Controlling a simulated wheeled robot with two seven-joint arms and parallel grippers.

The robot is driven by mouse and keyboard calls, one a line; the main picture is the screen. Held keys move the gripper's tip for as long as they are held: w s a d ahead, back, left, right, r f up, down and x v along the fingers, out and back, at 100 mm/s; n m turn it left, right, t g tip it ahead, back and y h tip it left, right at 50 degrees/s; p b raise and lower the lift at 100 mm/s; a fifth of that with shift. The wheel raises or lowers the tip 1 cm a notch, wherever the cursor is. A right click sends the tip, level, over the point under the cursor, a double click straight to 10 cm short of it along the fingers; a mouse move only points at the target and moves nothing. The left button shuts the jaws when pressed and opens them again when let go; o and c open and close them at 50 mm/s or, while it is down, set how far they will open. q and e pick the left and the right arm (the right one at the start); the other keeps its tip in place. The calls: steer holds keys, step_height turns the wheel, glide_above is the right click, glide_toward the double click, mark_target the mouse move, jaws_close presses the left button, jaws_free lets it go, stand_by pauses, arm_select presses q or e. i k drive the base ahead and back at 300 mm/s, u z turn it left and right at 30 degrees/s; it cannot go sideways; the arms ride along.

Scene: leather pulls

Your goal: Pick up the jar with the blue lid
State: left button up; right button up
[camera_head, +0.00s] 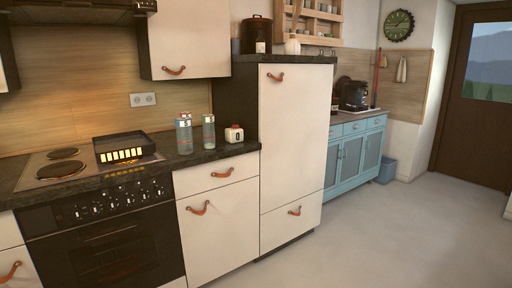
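Two or more clear jars stand close together on the dark counter (222,149), right of the stove. The left jar (184,138) looks bluish, with a pale label and a bluish top; a second top seems to show just behind it. The right jar (208,133) has a greener tint. They are small in the picture, so I cannot tell for sure which lid is blue. Neither my left nor my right gripper is in view.
A small white timer-like block (234,134) sits right of the jars. A black tray (124,148) rests on the stove to their left. A tall white cabinet (295,140) borders the counter on the right. Grey floor (390,235) is clear.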

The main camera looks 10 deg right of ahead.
mark_target(183, 128)
steer(key=z, duration=0.7)
steer(key=i, duration=1.8)
steer(key=u, duration=0.75)
